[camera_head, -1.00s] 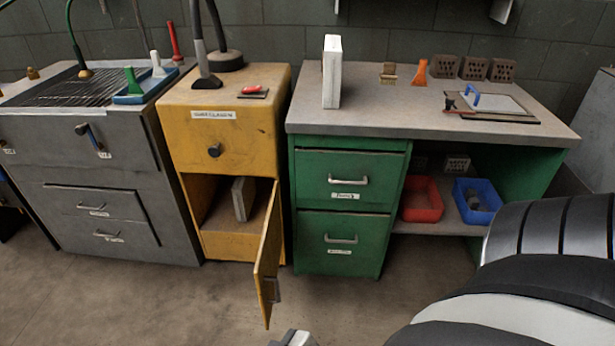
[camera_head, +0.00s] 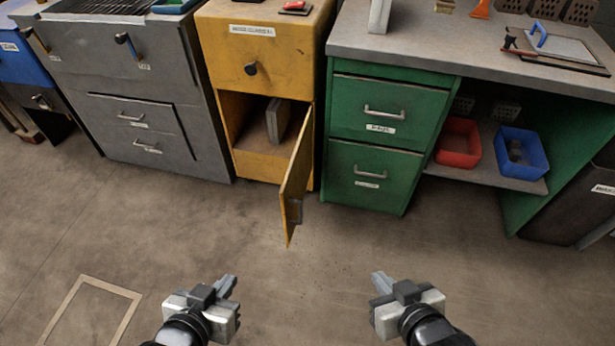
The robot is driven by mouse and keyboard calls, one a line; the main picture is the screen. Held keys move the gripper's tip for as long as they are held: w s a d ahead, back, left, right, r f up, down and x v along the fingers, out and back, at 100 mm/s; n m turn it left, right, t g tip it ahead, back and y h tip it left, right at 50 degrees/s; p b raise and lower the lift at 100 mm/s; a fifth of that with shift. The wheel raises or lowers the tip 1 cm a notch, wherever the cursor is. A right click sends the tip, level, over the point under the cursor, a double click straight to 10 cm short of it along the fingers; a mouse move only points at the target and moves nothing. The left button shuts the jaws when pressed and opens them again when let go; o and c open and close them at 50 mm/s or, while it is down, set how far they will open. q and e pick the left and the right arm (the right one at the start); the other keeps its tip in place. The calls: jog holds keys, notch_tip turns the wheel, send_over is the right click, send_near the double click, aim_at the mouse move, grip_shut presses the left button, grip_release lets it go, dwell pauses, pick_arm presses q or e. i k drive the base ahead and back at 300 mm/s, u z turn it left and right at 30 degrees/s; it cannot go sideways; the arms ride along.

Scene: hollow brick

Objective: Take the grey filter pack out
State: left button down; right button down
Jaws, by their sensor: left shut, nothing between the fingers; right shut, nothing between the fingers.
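The grey filter pack (camera_head: 276,121) stands upright as a flat slab inside the lower compartment of the yellow cabinet (camera_head: 262,72). The cabinet's door (camera_head: 296,186) is swung open toward me, hinged on the right side. My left gripper (camera_head: 226,284) is shut and empty, low in front of the cabinet over the floor. My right gripper (camera_head: 380,282) is shut and empty, also over the floor, to the right of the open door. Both are well apart from the cabinet and the pack. The back of the compartment is dark.
A grey cabinet (camera_head: 140,84) stands left of the yellow one. A green drawer unit (camera_head: 385,135) stands close on its right, with a red bin (camera_head: 458,142) and a blue bin (camera_head: 521,152) on a shelf beyond. The open door juts out over free floor (camera_head: 120,235).

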aim_at(278, 113)
jog(key=u, duration=2.2)
jog(key=i, duration=2.05)
jog(key=z, duration=4.05)
jog(key=i, duration=1)
